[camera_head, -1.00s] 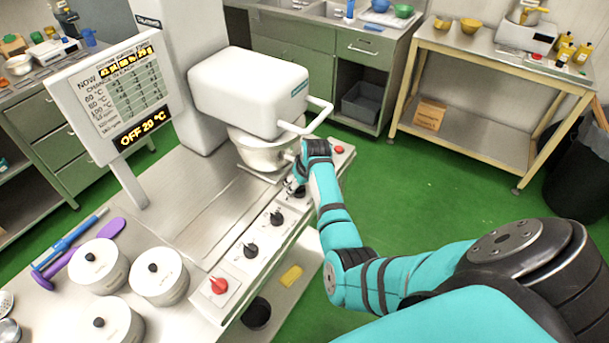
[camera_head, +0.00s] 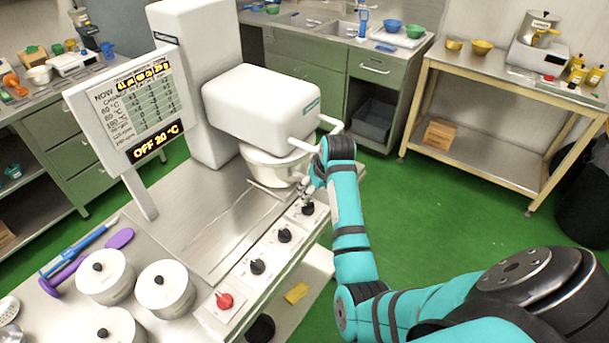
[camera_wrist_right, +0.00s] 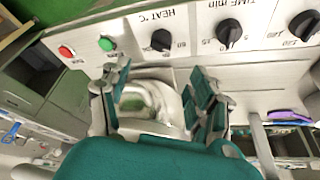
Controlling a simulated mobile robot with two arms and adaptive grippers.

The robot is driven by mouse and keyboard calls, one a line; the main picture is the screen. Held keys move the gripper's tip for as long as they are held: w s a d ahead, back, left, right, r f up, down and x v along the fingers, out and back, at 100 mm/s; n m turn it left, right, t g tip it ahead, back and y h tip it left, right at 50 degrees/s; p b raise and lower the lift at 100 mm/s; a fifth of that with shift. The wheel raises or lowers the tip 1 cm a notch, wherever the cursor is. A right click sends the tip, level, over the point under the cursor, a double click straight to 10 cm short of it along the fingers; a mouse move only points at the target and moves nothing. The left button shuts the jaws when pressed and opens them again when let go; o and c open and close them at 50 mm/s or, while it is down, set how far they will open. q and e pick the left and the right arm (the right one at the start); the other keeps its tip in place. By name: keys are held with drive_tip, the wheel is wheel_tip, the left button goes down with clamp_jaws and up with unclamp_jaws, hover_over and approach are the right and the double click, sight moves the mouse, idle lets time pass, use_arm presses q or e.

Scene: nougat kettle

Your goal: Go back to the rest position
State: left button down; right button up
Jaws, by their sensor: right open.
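My right gripper (camera_head: 308,190) is open beside the front panel of the white mixing machine (camera_head: 262,98), just above the far black knob (camera_head: 308,208). In the right wrist view its two fingers (camera_wrist_right: 162,82) are apart, with nothing held between them. Behind that gap shows a pale rounded metal shape. The panel there carries a red button (camera_wrist_right: 66,51), a green button (camera_wrist_right: 106,43), a heat knob (camera_wrist_right: 161,39) and a time knob (camera_wrist_right: 229,33). The kettle bowl (camera_head: 272,168) sits under the machine head. The display (camera_head: 155,147) reads OFF 20 °C. My left gripper is not in view.
Lidded white pots (camera_head: 165,287) and a purple tool (camera_head: 119,238) lie on the near left of the steel counter (camera_head: 195,225). A white handle bar (camera_head: 330,122) sticks out close to my right wrist. Green floor (camera_head: 430,220) is open to the right.

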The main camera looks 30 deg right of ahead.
drive_tip(key=s+a+f+n, duration=0.1)
drive_tip(key=s+a, duration=0.5)
drive_tip(key=s, duration=0.4)
drive_tip(key=s+a+f+n, duration=0.1)
drive_tip(key=s+a, duration=0.4)
drive_tip(key=s, duration=0.5)
drive_tip(key=s+a+f+n, duration=0.1)
drive_tip(key=s+a, duration=0.5)
drive_tip(key=s, duration=0.4)
wheel_tip(320, 180, down, 35)
drive_tip(key=s+g+b, duration=0.2)
drive_tip(key=b, duration=0.6)
drive_tip(key=s+d+f+b, duration=0.1)
drive_tip(key=s+f+b, duration=0.1)
drive_tip(key=s+f, duration=0.6)
drive_tip(key=s+d+f+g+b, duration=0.1)
drive_tip(key=s+d+f+b, duration=0.1)
drive_tip(key=s+f, duration=0.6)
wheel_tip(320, 180, down, 4)
drive_tip(key=shift+d+f+n+y+b, duration=0.15)
drive_tip(key=shift+n+y+b, duration=0.2)
drive_tip(key=shift+b, duration=0.45)
